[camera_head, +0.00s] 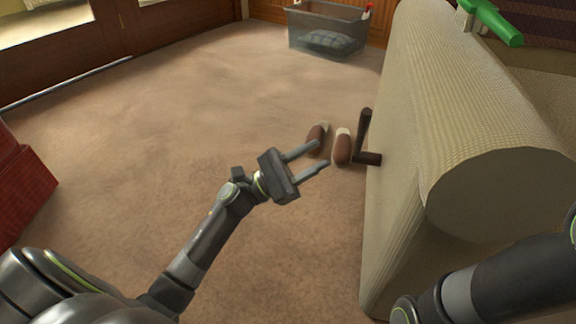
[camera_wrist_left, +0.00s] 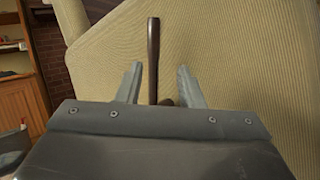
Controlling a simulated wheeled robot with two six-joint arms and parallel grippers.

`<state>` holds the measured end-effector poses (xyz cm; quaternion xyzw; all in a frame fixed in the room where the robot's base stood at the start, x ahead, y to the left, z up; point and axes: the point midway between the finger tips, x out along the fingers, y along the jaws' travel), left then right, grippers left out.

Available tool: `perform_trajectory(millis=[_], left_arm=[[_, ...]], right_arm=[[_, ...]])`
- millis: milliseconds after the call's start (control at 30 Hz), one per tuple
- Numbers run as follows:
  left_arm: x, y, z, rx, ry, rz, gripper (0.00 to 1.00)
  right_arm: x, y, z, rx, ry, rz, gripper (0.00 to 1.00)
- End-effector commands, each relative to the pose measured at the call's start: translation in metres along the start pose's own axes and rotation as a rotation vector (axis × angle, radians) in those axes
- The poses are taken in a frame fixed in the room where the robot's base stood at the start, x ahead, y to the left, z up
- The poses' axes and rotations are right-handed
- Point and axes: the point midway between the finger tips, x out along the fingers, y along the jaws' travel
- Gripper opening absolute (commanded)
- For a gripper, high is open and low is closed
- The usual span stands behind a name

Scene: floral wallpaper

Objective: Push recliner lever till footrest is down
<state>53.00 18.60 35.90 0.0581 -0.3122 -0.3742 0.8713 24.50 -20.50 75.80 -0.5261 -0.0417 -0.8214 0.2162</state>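The recliner (camera_head: 410,210) is cream and ribbed, on the right of the head view. Its dark brown lever (camera_head: 364,130) sticks out from its left side and stands upright. My left gripper (camera_head: 322,155) is open and empty, its fingers pointing toward the lever with a gap between them in the head view. In the left wrist view the lever (camera_wrist_left: 153,60) shows between the two open fingers (camera_wrist_left: 157,82), beyond their tips. The footrest cannot be made out. My right arm shows at the lower right, but its gripper is out of view.
A pair of brown slippers (camera_head: 343,147) lies on the carpet near the lever. A grey plastic bin (camera_head: 328,32) stands at the back. A green-handled object (camera_head: 494,20) rests on the recliner's top. A red piece (camera_head: 20,180) is at left. Carpet is open in the middle.

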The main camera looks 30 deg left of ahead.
Motion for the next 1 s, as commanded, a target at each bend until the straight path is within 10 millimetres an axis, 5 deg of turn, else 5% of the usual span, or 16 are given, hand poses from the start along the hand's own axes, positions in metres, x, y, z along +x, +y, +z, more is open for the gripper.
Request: perform_trajectory(millis=[333,1000], left_arm=[[-0.054,0.000,0.000,-0.002,0.002,0.001,0.34],[-0.059,0.000,0.000,0.000,0.000,0.002,0.34]], right_arm=[[0.011,-0.002,0.006,-0.002,-0.002,0.000,0.00],[0.010,-0.001,0.007,-0.004,-0.010,0.001,0.00]])
